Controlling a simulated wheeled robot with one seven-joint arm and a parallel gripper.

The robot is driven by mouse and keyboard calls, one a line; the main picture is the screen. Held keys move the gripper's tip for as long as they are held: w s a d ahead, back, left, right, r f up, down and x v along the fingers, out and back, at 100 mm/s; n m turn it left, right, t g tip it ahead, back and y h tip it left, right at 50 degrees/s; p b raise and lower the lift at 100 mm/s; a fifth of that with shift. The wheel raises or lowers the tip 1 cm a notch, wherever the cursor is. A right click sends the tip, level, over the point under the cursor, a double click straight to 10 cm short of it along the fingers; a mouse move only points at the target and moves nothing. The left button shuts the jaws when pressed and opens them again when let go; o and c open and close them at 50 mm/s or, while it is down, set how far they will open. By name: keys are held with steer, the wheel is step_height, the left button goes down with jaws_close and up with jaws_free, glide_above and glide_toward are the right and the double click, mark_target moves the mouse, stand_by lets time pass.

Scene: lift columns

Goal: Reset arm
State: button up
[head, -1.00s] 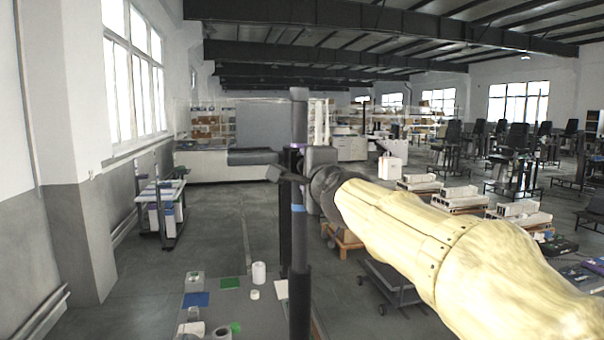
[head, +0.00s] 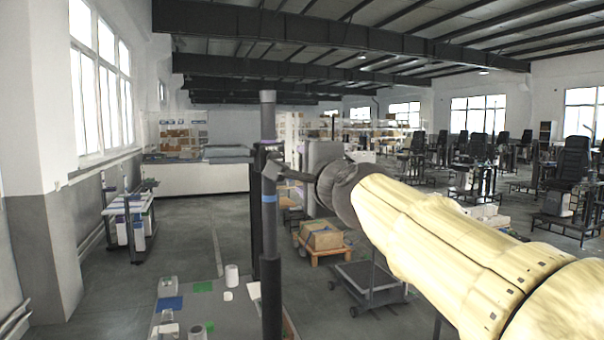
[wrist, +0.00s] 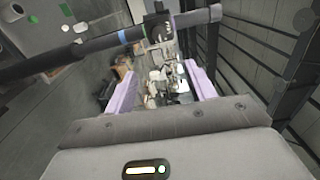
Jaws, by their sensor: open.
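My arm in its cream cover reaches in from the lower right of the head view, ending in a dark wrist. My gripper (wrist: 160,72) is open in the wrist view, its two lilac fingers spread apart with nothing seen gripped between them. A dark upright pole with a blue band (head: 269,198) stands left of the wrist in the head view. In the wrist view the dark pole (wrist: 95,43) crosses the upper left, by the fingertips. Whether they touch is unclear. In the head view the pole partly hides the gripper's end.
A grey table (head: 222,310) with a white cylinder (head: 232,275), a blue sheet (head: 169,303) and small items stands low, left of the pole. A box on a pallet (head: 321,236) and a cart (head: 368,280) stand right of it. Open floor (head: 180,230) lies at left.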

steer(key=shift+s+a, duration=0.15)
steer(key=shift+a, duration=0.1)
steer(key=s+d+f+n+g+h, duration=0.1)
steer(key=d+f+n+g, duration=0.15)
steer(key=f, duration=0.75)
steer(key=d+f+n+g+h, duration=0.1)
steer(key=d+f+n+g, duration=0.15)
steer(key=f, duration=0.75)
steer(key=s+d+f+n+g+h, duration=0.1)
steer(key=f+n+g, duration=0.15)
steer(key=f, duration=0.75)
steer(key=s+d+f+n+g+h, duration=0.1)
steer(key=s+d+f+n+g, duration=0.2)
steer(key=s+f, duration=0.6)
steer(key=s+d+f+n+g+h, duration=0.1)
steer(key=s+d+f+n+g, duration=0.3)
steer(key=s+f, duration=0.4)
step_height(320, 180, down, 4)
steer(key=shift+s+r, duration=0.25)
steer(key=shift+s, duration=0.1)
